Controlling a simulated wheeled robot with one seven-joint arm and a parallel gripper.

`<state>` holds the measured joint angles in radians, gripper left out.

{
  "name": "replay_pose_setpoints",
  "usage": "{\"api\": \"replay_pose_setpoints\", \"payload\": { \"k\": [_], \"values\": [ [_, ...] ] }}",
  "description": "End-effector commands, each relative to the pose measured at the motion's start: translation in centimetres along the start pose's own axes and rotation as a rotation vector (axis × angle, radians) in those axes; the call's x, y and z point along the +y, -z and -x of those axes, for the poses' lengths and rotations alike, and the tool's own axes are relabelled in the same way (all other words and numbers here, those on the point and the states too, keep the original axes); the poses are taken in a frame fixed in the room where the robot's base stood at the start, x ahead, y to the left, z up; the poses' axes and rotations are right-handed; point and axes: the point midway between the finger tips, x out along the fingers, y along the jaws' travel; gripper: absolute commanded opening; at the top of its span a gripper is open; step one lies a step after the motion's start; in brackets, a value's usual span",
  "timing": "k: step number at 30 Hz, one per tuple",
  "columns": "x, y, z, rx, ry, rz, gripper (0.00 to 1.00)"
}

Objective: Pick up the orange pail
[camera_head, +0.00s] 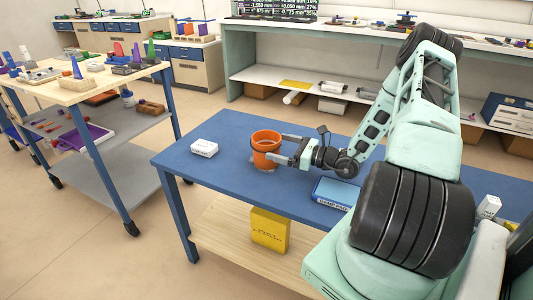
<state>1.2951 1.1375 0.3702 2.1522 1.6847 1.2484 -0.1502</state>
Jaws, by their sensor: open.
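The orange pail (263,159) stands upright on the blue table (215,138), on a small grey patch. Its rim and open top show. My gripper (277,150) comes in from the right at about the pail's height. Its jaws are open and point left, with one finger near the pail's far right side and the other near its front right side. I cannot tell whether either finger touches the pail.
A white box (204,148) lies left of the pail. A blue box labelled damp pad (335,193) lies at the table's front, right of the pail. A yellow box (270,230) stands on the lower shelf. A wheeled cart (130,162) stands to the left.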

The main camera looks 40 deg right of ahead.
Motion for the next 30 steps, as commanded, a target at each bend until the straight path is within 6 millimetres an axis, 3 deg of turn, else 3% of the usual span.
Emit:
{"api": "replay_pose_setpoints", "payload": {
  "k": [12, 21, 22, 26, 30],
  "values": [
    [0.1, 0.2, -4.8, 0.000, -0.003, 0.002, 1.00],
    [0.1, 0.2, -5.4, 0.000, 0.000, 0.001, 1.00],
    [0.1, 0.2, -5.4, 0.000, 0.000, 0.001, 0.97],
    [0.1, 0.2, -5.4, 0.000, 0.000, 0.001, 0.61],
    [0.1, 0.2, -5.4, 0.000, 0.000, 0.001, 0.59]
  ]
}}
